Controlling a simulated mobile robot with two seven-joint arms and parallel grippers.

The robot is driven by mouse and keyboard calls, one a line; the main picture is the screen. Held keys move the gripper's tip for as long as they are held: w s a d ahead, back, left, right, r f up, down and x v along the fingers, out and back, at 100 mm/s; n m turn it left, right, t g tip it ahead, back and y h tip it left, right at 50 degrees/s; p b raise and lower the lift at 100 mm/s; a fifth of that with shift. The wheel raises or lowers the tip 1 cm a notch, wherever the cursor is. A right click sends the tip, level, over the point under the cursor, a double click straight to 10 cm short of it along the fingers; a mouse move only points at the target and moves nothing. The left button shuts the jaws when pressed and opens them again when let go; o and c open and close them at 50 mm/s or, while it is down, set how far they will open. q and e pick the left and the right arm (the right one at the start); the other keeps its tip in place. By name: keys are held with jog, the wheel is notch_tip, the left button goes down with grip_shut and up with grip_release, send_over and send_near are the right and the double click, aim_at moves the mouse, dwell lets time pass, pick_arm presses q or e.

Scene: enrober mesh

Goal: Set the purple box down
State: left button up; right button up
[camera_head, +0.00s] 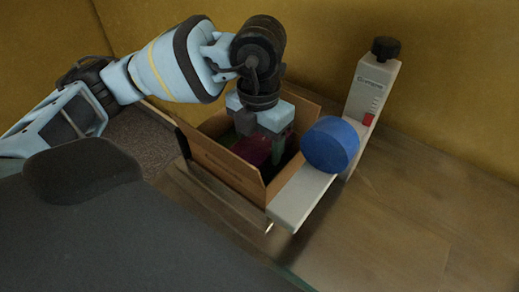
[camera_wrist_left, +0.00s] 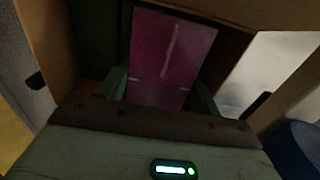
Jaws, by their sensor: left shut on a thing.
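The purple box (camera_head: 253,148) is inside an open brown cardboard box (camera_head: 222,168), mostly hidden in the head view by my gripper and the carton walls. In the left wrist view the purple box (camera_wrist_left: 172,55) shows as a dark magenta face between the two green fingers. My left gripper (camera_head: 262,142) points down into the carton and is shut on the purple box. Whether the purple box touches the carton floor cannot be told. My right gripper is not in view.
A pale grey device (camera_head: 372,88) with a black knob and red button stands right of the carton. A blue round piece (camera_head: 330,146) sits by it, above a pale plate (camera_head: 300,198). Bare wooden surface (camera_head: 400,225) lies to the right. A yellow wall is behind.

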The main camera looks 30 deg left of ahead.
aim_at(259, 143)
pick_arm(q)
jog(key=shift+f, duration=1.3)
jog(key=shift+f, duration=0.2)
jog(key=o, duration=1.1)
jog(key=shift+r+p, duration=0.45)
jog(key=shift+r, duration=5.8)
